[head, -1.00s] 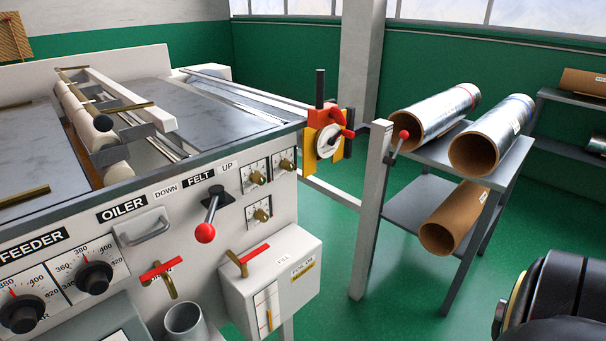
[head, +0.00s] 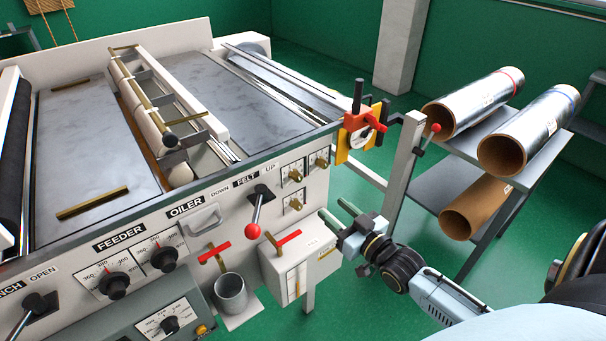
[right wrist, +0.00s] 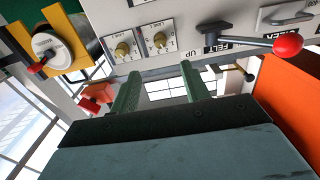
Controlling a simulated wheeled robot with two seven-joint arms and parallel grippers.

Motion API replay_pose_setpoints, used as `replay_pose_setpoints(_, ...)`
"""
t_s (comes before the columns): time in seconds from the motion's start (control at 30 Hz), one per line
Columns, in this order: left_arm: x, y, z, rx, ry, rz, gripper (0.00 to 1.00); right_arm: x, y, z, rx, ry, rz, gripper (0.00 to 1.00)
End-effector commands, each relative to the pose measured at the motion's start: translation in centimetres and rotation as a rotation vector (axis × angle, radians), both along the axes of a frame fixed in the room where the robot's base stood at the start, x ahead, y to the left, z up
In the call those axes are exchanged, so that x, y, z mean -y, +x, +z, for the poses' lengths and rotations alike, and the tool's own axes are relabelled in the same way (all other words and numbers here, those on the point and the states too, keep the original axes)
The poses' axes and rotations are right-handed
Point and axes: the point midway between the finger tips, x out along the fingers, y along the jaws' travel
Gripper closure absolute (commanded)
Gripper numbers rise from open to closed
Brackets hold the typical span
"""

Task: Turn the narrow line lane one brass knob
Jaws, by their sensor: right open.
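Three brass knobs sit on the cream front panel of the machine, on small white dial plates. One is at upper left (head: 295,174), one at upper right (head: 321,161) and one below (head: 295,204). Their labels are too small to read in the head view. My right gripper (head: 338,213) is open and empty, to the right of and lower than the knobs, apart from them. In the right wrist view, two knobs (right wrist: 122,50) (right wrist: 160,40) show beyond the open fingers (right wrist: 157,75). My left gripper is out of view.
The felt lever (head: 256,212) with its red ball sticks out left of the knobs. A cream box (head: 318,262) with a red handle juts out below. A red and yellow fitting (head: 358,128) and a grey post (head: 400,175) stand to the right. Rolls (head: 475,105) lie on a rack beyond.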

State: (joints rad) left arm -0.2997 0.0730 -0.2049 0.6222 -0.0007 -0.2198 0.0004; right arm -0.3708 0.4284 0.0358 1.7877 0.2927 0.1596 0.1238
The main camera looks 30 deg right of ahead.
Motion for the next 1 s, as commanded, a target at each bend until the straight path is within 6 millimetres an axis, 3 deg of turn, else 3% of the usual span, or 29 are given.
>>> replay_pose_setpoints(0.17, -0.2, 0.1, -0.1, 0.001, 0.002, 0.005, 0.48, -0.2, 2.1, 0.1, 0.005, 0.0, 0.0, 0.54)
replay_pose_setpoints(0.7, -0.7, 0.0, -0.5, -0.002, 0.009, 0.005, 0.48, -0.9, 11.3, 0.0, 0.002, -0.001, 0.0, 0.54)
replay_pose_setpoints(1.0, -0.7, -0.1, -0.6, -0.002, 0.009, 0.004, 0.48, -1.0, 13.1, 0.0, 0.0, -0.001, 0.0, 0.54)
